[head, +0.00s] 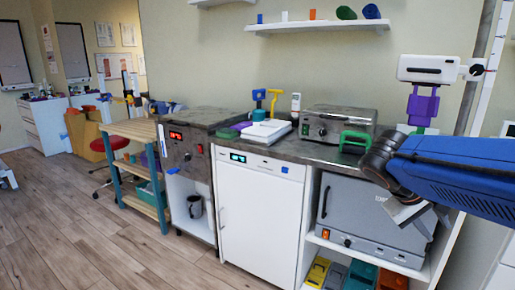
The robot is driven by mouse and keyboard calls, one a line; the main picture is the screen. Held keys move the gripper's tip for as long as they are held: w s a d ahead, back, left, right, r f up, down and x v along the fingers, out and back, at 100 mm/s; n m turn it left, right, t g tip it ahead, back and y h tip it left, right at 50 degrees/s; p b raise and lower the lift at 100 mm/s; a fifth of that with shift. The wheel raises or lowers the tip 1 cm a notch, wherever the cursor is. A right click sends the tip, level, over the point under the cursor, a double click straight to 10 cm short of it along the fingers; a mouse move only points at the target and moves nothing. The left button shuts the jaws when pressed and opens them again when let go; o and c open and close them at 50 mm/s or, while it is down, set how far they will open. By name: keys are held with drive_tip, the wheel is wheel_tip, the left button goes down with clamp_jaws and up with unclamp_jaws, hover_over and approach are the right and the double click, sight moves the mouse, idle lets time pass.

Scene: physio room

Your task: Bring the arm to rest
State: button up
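My blue arm (465,172) reaches in from the right edge, in front of the counter's right end and the grey cabinet below it. A dark wrist joint is at its left end. The pale grey end part, my gripper (408,212), points down in front of the grey cabinet. Its fingers are not clear, so I cannot tell whether it is open or shut. I see nothing clearly held in it.
The dark counter (310,151) carries a grey metal box (338,124) and a green handled object (355,141) near the wrist. A white-and-purple device (424,100) is above my arm. A white cabinet (258,215) stands below. The wooden floor (75,240) at left is clear.

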drive_tip(key=s+a+f+t+y, duration=0.3)
drive_tip(key=s+a+f+y, duration=0.5)
drive_tip(key=a+f, duration=0.3)
drive_tip(key=shift+s+a+m, duration=0.4)
drive_tip(key=shift+s+a, duration=0.25)
drive_tip(key=shift+s, duration=0.2)
idle(1.3)
